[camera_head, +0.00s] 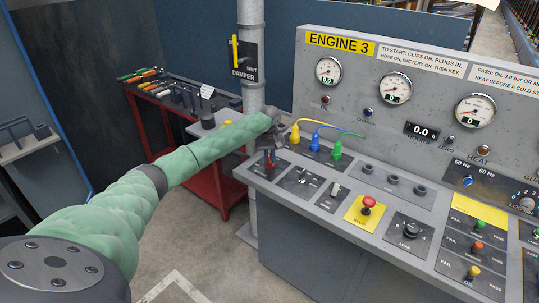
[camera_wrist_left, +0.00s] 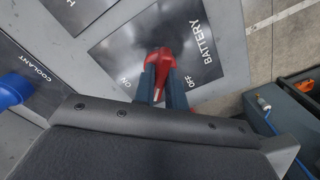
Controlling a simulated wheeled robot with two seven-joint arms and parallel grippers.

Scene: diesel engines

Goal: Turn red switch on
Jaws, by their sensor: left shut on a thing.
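The red switch (camera_wrist_left: 162,54) sits on a dark plate marked BATTERY, with ON to its left and OFF to its right in the left wrist view. In the head view it shows as a small red part (camera_head: 269,163) at the left end of the sloping console. My left gripper (camera_wrist_left: 163,88) is shut on the red switch, one dark finger on each side. The fingers hide part of the handle, so I cannot tell clearly which mark it points to. In the head view my left gripper (camera_head: 270,150) is small and reaches down at the switch. My right gripper is not in view.
The console (camera_head: 345,213) carries a red stop button (camera_head: 368,203), knobs and several coloured plugs with cables right of my gripper. A grey pipe (camera_head: 251,50) stands just behind my left wrist. A red tool cart (camera_head: 205,165) stands left of the console.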

